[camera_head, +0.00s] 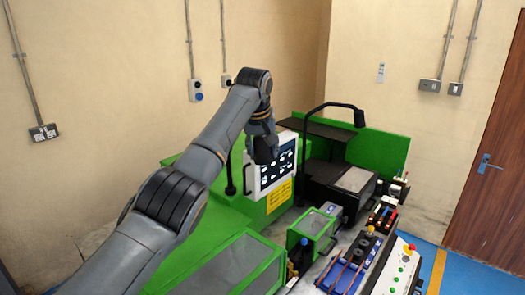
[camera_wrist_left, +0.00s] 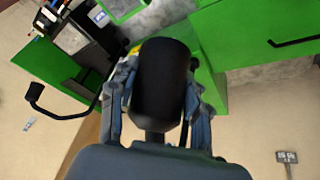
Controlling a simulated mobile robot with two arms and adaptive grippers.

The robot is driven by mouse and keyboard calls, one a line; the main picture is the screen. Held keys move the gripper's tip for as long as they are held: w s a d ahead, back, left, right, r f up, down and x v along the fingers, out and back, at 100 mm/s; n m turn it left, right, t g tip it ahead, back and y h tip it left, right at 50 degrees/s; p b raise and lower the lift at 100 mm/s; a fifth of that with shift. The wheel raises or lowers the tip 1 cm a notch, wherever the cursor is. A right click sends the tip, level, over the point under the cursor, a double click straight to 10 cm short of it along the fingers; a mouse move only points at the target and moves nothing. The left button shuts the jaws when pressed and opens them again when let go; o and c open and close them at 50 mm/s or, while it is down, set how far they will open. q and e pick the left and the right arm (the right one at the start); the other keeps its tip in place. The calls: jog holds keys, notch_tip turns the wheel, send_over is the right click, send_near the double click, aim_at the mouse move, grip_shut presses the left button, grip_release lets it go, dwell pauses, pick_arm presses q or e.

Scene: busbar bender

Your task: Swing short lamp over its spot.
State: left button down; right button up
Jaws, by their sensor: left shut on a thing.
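My left gripper (camera_head: 263,148) is in front of the upper left part of the white control panel on the green machine. In the left wrist view its two fingers (camera_wrist_left: 160,80) are shut around a thick black cylinder, which looks like the head of the short lamp (camera_wrist_left: 163,105). A thin dark stem runs from its lower end. In the head view the held head is hard to tell from the dark gripper. My right gripper is not in view.
A taller black gooseneck lamp (camera_head: 325,107) arches over the black machine block to the right; it also shows in the left wrist view (camera_wrist_left: 36,92). The control panel (camera_head: 273,170) stands just behind the gripper. A workbench with tools and buttons (camera_head: 365,262) is at front right.

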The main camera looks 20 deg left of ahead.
pick_arm(q)
jog(key=shift+d, duration=0.15)
jog(key=c, duration=0.7)
grip_release()
jog(key=shift+r, duration=0.1)
jog(key=shift+o, duration=0.2)
jog(key=shift+s+d, duration=0.1)
jog(key=shift+s, duration=0.05)
jog(key=v, duration=1.2)
